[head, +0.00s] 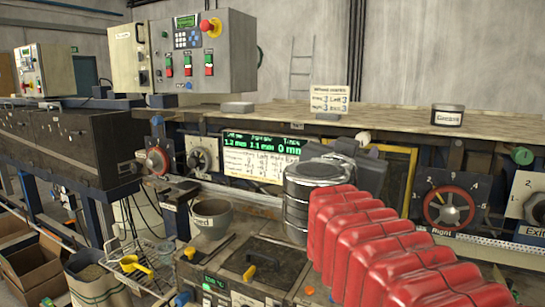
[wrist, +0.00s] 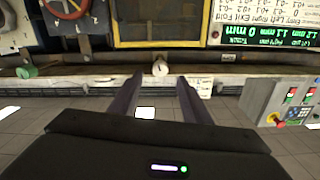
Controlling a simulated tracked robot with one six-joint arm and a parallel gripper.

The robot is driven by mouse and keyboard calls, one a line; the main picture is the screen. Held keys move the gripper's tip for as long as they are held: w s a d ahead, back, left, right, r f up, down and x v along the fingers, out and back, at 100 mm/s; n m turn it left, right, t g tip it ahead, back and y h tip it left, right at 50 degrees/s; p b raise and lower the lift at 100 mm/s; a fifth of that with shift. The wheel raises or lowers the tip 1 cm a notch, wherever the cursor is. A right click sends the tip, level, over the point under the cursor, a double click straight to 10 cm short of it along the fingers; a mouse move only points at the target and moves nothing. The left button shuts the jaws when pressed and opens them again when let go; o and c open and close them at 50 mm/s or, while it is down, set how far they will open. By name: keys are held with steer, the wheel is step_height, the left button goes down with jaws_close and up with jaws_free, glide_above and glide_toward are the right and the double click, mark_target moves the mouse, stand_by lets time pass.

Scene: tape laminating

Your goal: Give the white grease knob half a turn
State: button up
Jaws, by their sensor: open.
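The small white grease knob (wrist: 160,67) sits on the edge of the long worn beam, in line with the gap between my fingertips. It appears just beyond the tips and apart from both fingers. In the head view the white knob (head: 362,136) shows at the bench's front edge, above the yellow frame. My gripper (wrist: 160,80) is open and empty, one dark finger on each side of the gap. In the head view my gripper (head: 345,148) is dark, small and partly hidden by my own arm. The knob's pointer or marks are too small to read.
A lit display panel (head: 262,155) stands left of the gripper. A yellow frame (head: 398,175) lies below the knob. A grey pot (head: 212,217) stands at lower left.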

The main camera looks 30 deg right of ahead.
steer(key=v, duration=0.6)
steer(key=shift+s, duration=0.15)
steer(key=shift+a+f, duration=0.1)
step_height(320, 180, down, 12)
steer(key=a+n+g+y, duration=0.2)
steer(key=n+y, duration=0.1)
steer(key=y, duration=0.1)
steer(key=s+a+f+n+g+y, duration=0.1)
steer(key=s+a+f+n+y, duration=0.2)
steer(key=a+f, duration=0.5)
steer(key=s+a+f+n+g+y, duration=0.2)
steer(key=a+f+n+y, duration=0.4)
steer(key=a+f, duration=0.3)
step_height(320, 180, down, 5)
steer(key=shift+s+a+r+y, duration=0.2)
steer(key=shift+s+a+y, duration=0.15)
steer(key=shift+s+y, duration=0.4)
steer(key=shift+s, duration=0.15)
steer(key=shift+c, duration=0.4)
steer(key=shift+c, duration=0.7)
steer(key=shift+d, duration=0.1)
steer(key=shift+c, duration=0.4)
